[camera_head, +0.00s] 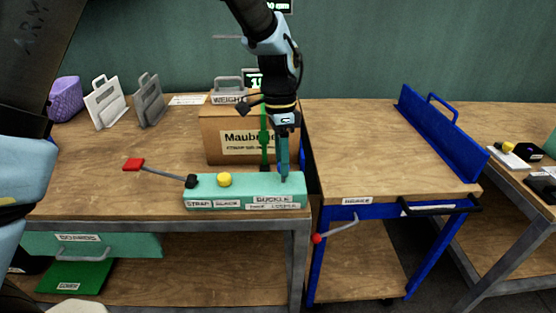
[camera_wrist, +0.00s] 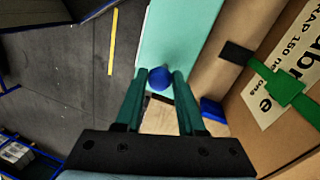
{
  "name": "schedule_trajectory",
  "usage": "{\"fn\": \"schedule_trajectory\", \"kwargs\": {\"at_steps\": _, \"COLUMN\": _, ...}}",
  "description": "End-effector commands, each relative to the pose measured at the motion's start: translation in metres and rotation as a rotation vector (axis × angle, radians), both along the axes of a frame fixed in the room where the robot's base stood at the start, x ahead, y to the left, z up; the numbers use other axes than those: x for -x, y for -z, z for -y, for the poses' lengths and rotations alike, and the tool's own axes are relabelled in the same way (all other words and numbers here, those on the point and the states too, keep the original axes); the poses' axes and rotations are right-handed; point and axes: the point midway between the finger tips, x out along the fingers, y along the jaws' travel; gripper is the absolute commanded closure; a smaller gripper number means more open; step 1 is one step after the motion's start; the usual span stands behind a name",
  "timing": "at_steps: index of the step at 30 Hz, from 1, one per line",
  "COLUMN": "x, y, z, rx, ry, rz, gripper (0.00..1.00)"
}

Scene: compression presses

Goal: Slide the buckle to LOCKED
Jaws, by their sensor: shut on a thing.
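A long teal unit (camera_head: 243,188) lies along the front edge of the left bench. Its front carries a BUCKLE label (camera_head: 272,199) at the right, with a smaller label below that I cannot read surely. My gripper (camera_head: 284,175) points down at the unit's right end, above the BUCKLE label. In the wrist view, my gripper (camera_wrist: 165,75) has its two green fingers shut on a round blue knob (camera_wrist: 160,79) at the teal unit's end. The knob is mostly hidden by the fingers in the head view. Whether the buckle is locked cannot be told.
A cardboard box (camera_head: 222,127) with a green strap (camera_head: 264,135) stands just behind the unit. A yellow button (camera_head: 224,179) and a red-ended lever (camera_head: 133,164) are at the unit's left. A blue-framed cart (camera_head: 375,155) stands to the right, its top largely clear.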

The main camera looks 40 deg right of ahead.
Motion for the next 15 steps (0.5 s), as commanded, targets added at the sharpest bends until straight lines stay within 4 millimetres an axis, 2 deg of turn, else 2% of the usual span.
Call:
{"fn": "schedule_trajectory", "kwargs": {"at_steps": 1, "x": 0.0033, "y": -0.0009, "z": 0.0037, "rx": 0.009, "ry": 0.002, "rz": -0.002, "gripper": 0.58}}
{"fn": "schedule_trajectory", "kwargs": {"at_steps": 8, "x": 0.0023, "y": -0.0006, "z": 0.0026, "rx": 0.007, "ry": 0.002, "rz": -0.001, "gripper": 0.32}}
{"fn": "schedule_trajectory", "kwargs": {"at_steps": 15, "x": 0.0017, "y": -0.0006, "z": 0.0021, "rx": 0.006, "ry": 0.002, "rz": -0.001, "gripper": 0.31}}
